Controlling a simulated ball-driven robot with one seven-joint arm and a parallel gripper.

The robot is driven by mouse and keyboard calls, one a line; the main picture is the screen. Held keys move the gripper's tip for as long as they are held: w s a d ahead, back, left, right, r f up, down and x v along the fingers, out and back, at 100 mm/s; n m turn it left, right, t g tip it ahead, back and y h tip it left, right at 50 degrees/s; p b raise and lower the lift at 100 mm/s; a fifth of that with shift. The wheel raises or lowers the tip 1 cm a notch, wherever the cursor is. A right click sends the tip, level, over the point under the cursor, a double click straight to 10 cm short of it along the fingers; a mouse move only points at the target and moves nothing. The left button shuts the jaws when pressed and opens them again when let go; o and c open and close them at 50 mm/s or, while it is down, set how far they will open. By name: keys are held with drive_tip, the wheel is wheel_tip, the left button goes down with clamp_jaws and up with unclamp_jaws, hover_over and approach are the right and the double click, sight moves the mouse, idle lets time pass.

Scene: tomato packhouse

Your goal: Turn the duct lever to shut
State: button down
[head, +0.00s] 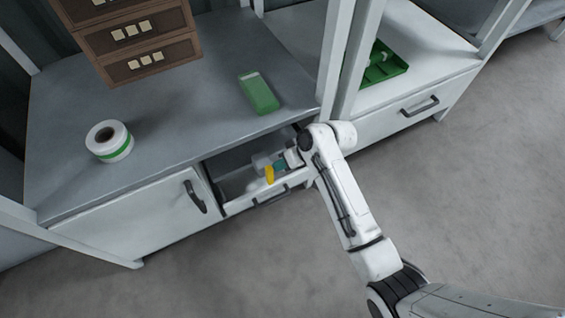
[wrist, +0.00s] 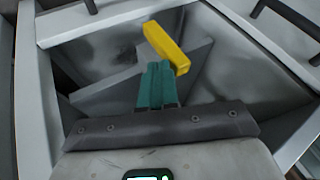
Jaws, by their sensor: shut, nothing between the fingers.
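The yellow duct lever (head: 269,174) is inside the open drawer-like bay in the front of the grey-topped bench. In the wrist view the lever (wrist: 166,45) slants from upper left to lower right across a grey angled plate. My gripper (wrist: 158,70) has teal fingers closed together, with nothing held. The fingertips are right beside the lever's lower right end; I cannot tell whether they touch it. In the head view my gripper (head: 280,165) reaches into the bay from the right, just right of the lever. The lever's mount is partly hidden.
The bay's front panel (head: 242,204) has a dark handle. A closed cabinet door (head: 140,226) is to its left. A green box (head: 259,93), a tape roll (head: 109,141) and brown drawers (head: 150,52) stand on the bench. A white upright (head: 333,60) is close behind my wrist.

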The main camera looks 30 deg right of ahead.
sight(268, 169)
drive_tip(key=shift+a+r, duration=0.1)
drive_tip(key=shift+a+h+p, duration=0.15)
drive_tip(key=shift+h+p, duration=0.25)
drive_tip(key=shift+p, duration=0.2)
drive_tip(key=shift+a+r+p, duration=0.2)
drive_tip(key=shift+p, duration=0.4)
drive_tip(key=a+h+p, duration=0.1)
drive_tip(key=n+h+p, duration=0.1)
drive_tip(key=p, duration=0.1)
drive_tip(key=shift+a+r+h, duration=0.3)
drive_tip(key=shift+a+r, duration=0.05)
drive_tip(key=shift+a, duration=0.05)
drive_tip(key=shift+a+h+p, duration=0.6)
drive_tip(key=shift+h+p, duration=0.3)
drive_tip(key=shift+p, duration=0.05)
drive_tip(key=a+f+n+h+b, duration=0.2)
drive_tip(key=a+f+h+b, duration=0.2)
drive_tip(key=h, duration=0.5)
drive_tip(key=shift+a+f+h+b, duration=0.35)
drive_tip(key=shift+a+b, duration=0.95)
drive_tip(key=shift+b, duration=0.45)
drive_tip(key=shift+f, duration=0.25)
